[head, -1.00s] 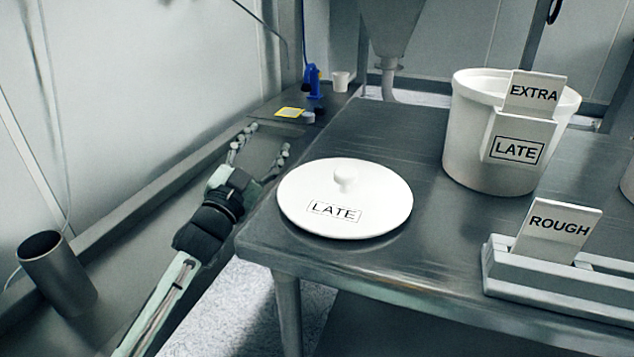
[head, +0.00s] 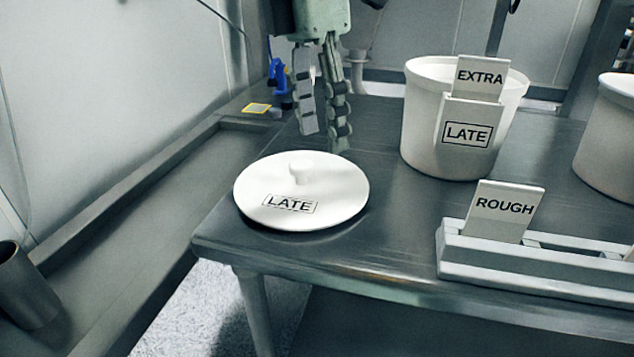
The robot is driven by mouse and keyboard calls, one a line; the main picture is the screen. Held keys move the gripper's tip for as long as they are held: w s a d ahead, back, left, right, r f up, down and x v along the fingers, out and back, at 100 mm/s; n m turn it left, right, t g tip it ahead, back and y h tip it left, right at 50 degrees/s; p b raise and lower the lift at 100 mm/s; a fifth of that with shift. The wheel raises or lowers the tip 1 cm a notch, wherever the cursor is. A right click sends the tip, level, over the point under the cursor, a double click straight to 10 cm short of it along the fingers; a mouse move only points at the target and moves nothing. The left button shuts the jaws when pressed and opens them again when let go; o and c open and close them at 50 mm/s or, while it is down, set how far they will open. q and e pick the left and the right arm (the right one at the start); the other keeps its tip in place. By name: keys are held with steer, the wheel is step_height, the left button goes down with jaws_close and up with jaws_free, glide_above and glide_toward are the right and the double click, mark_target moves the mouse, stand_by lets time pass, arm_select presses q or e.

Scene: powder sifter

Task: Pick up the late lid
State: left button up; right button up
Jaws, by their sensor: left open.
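The late lid (head: 337,198) is a white round disc with a small knob on top and a LATE label near its front. It lies flat on the metal table (head: 385,240), near the table's left corner. My left gripper (head: 325,140) hangs fingers down, above and behind the lid's knob in the picture. Its two fingers are apart and empty, and they do not touch the lid. My right gripper is out of view.
A white bucket (head: 420,130) with EXTRA and LATE cards stands right of the lid. Another white bucket (head: 610,140) is at the right edge. A grey holder (head: 530,262) with a ROUGH card (head: 505,211) sits at the front right. A metal cup (head: 25,287) is at lower left.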

mark_target(301, 163)
arm_select(q)
steer(key=shift+w+a+r+t+y, duration=0.15)
steer(key=shift+w+a+r+y, duration=0.1)
steer(key=shift+a, duration=0.2)
steer(key=shift+w+a+r+t+y, duration=0.15)
steer(key=shift+a+y, duration=0.1)
steer(key=shift+a, duration=0.2)
steer(key=shift+a+f, duration=0.15)
steer(key=shift+a, duration=0.1)
step_height(301, 163, down, 7)
steer(key=shift+a+f+p, duration=0.1)
steer(key=shift+a+p, duration=0.05)
steer(key=shift+p, duration=0.2)
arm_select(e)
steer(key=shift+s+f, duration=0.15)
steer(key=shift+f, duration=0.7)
arm_select(q)
steer(key=shift+c, duration=0.2)
jaws_close()
